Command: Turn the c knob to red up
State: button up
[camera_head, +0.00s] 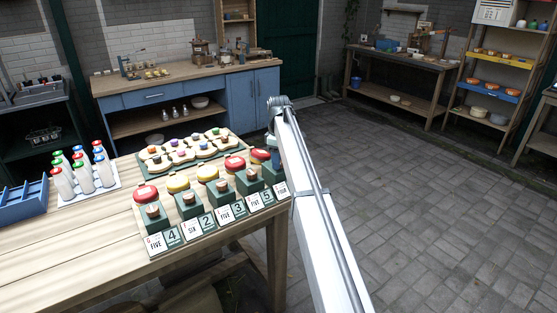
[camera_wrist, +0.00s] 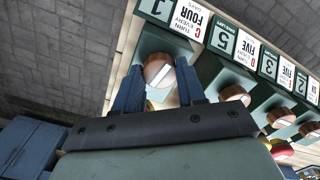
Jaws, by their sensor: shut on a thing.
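The c knob (camera_wrist: 152,68) is a round wooden knob with a pale line across its face, on a dark green block by the card reading "C turn every four days" (camera_wrist: 188,17). My gripper (camera_wrist: 160,80) has its two blue-grey fingers on either side of this knob and is shut on it. In the head view, the red-topped disc (camera_head: 260,156) shows behind the rightmost block, near the FOUR card (camera_head: 281,188). In the wrist view, a small yellow patch shows below the knob, and my gripper hides most of what lies behind it. In the head view my arm partly covers this station.
Other stations with wooden knobs, red or yellow discs and cards stand in a row to the left on the wooden table (camera_head: 80,265). Open floor lies right.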

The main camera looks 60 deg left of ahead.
jog(key=shift+n, duration=1.1)
jog(key=o, duration=1.1)
jog(key=shift+c, duration=0.2)
jog(key=shift+r, duration=0.1)
notch_tip(320, 180, up, 14)
jog(key=shift+f, duration=0.2)
